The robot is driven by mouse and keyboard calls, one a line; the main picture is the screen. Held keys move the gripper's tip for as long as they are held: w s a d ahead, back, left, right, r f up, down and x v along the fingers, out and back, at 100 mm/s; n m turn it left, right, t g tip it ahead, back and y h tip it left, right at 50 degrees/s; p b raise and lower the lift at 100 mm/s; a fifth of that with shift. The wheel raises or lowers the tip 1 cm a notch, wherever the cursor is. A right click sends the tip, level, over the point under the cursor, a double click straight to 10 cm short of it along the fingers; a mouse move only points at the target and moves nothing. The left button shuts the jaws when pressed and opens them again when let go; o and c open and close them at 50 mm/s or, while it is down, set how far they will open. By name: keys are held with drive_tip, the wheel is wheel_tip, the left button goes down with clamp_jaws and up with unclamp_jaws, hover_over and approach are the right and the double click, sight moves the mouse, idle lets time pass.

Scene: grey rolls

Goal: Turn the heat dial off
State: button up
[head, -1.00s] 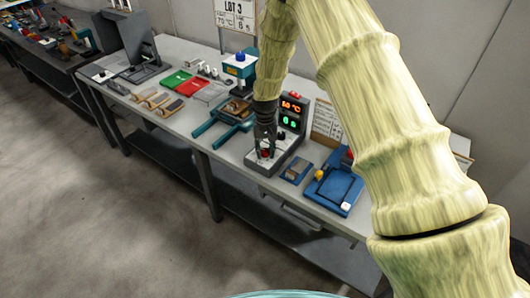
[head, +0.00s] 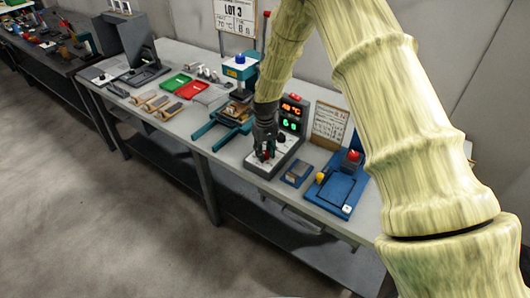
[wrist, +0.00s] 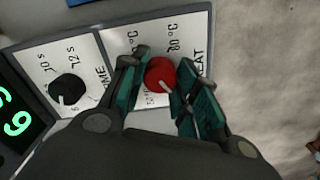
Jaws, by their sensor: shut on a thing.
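The heat dial (wrist: 160,74) is a red knob on a white panel marked HEAT in the wrist view. Its white pointer line points down and slightly right in that picture. My gripper (wrist: 158,82) has one dark green finger on each side of the knob and is shut on it. In the head view my gripper (head: 265,152) reaches down onto the grey control box (head: 261,170), and its fingers mostly hide the dial. The box's upright display (head: 291,115) shows red temperature digits, apparently 48 °C, above green digits.
A black time dial (wrist: 68,90) sits beside the heat dial. A blue fixture (head: 341,192) with a red button and a small blue block (head: 297,173) stand to the right of the box.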

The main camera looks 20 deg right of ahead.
sight(265, 152)
drive_tip(key=shift+w+r, duration=0.25)
drive_tip(key=o, duration=1)
drive_tip(key=shift+s+f, duration=0.1)
drive_tip(key=shift+s, duration=0.1)
wheel_tip(265, 152, up, 12)
drive_tip(key=shift+f, duration=0.1)
